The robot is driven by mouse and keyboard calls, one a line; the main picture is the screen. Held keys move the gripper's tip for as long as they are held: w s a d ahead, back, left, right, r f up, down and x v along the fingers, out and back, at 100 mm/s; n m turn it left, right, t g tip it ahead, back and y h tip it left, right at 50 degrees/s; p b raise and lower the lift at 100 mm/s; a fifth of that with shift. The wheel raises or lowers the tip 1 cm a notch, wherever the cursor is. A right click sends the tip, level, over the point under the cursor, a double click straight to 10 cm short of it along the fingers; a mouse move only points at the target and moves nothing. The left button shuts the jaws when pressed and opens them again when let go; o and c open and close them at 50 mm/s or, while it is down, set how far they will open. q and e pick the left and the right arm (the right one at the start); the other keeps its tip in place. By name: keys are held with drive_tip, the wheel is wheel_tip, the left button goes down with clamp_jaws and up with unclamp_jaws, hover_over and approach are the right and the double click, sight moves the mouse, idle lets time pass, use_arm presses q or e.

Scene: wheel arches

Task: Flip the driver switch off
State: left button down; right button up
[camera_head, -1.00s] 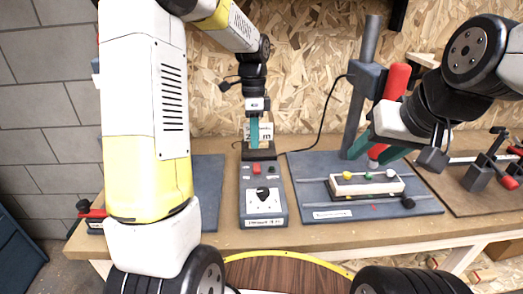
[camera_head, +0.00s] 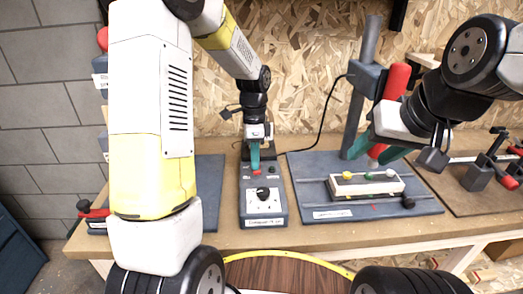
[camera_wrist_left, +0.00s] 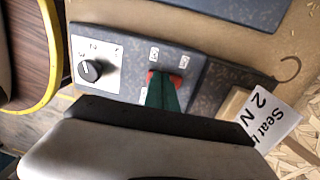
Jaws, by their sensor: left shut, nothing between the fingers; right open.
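The driver box (camera_head: 276,208) is a dark grey unit on the bench with a white dial plate, a black knob (camera_head: 263,193) and a red switch (camera_head: 257,174). My left gripper (camera_head: 256,168) is shut and empty, pointing down with its green fingertips at the red switch. In the left wrist view the fingertips (camera_wrist_left: 163,86) cover the middle of the red switch (camera_wrist_left: 177,81), and red shows on both sides. I cannot tell if they touch it or which way the switch is tipped. My right gripper (camera_head: 376,150) is open, beside the press with the red handle.
The press (camera_head: 365,84) stands on a dark base plate (camera_head: 302,167) to the right, with a pale block (camera_head: 366,188) carrying coloured knobs. A small sign (camera_wrist_left: 262,118) stands behind the box. Clamps (camera_head: 482,172) sit at the far right. The bench front (camera_head: 330,231) is clear.

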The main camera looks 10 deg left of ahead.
use_arm(q)
drive_tip(key=shift+s+d+f+t, duration=0.1)
drive_tip(key=shift+s+f+t, duration=0.5)
drive_tip(key=shift+t, duration=0.4)
drive_tip(key=shift+w, duration=0.2)
drive_tip(key=shift+w+a+r, duration=0.15)
drive_tip(key=shift+w+a, duration=0.2)
drive_tip(key=shift+w, duration=0.25)
wheel_tip(320, 180, up, 15)
drive_tip(key=shift+s+d, duration=0.3)
drive_tip(key=shift+s, duration=0.05)
